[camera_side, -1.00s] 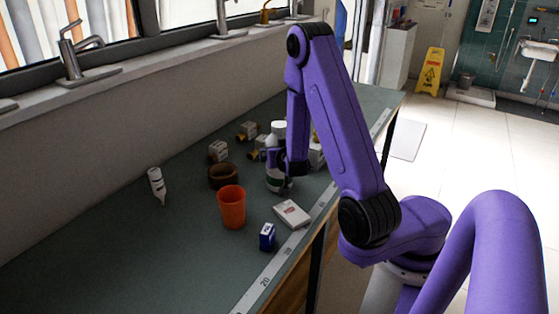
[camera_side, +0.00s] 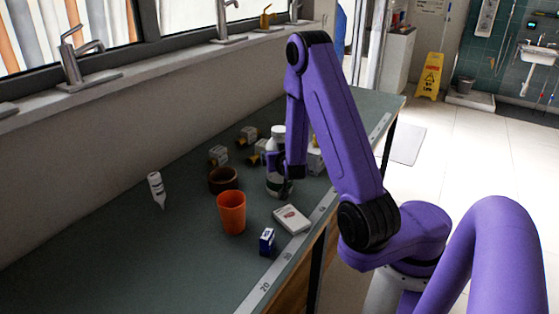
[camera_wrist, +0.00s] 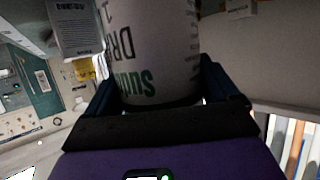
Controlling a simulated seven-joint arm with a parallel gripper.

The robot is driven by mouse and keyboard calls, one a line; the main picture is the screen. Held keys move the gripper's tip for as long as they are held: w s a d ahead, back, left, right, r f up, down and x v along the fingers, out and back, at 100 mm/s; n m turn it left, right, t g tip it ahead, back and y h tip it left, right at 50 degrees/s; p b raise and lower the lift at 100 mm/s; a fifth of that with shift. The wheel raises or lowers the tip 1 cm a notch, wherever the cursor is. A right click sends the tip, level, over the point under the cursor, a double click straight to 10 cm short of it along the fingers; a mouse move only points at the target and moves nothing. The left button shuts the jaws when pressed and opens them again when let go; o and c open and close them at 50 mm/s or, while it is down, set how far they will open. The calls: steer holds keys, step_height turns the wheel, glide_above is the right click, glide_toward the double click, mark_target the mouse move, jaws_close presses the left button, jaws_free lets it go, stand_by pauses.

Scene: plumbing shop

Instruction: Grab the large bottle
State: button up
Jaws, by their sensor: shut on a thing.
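An orange cup (camera_side: 231,213), a brown ring-shaped roll (camera_side: 222,180), a white box (camera_side: 292,219) and a blue box (camera_side: 267,241) stand nearby. A small white bottle (camera_side: 157,189) is at left. Small boxes and brass fittings (camera_side: 247,137) crowd behind. The bench's near left is clear.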

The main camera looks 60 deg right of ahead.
steer(key=shift+r, duration=0.25)
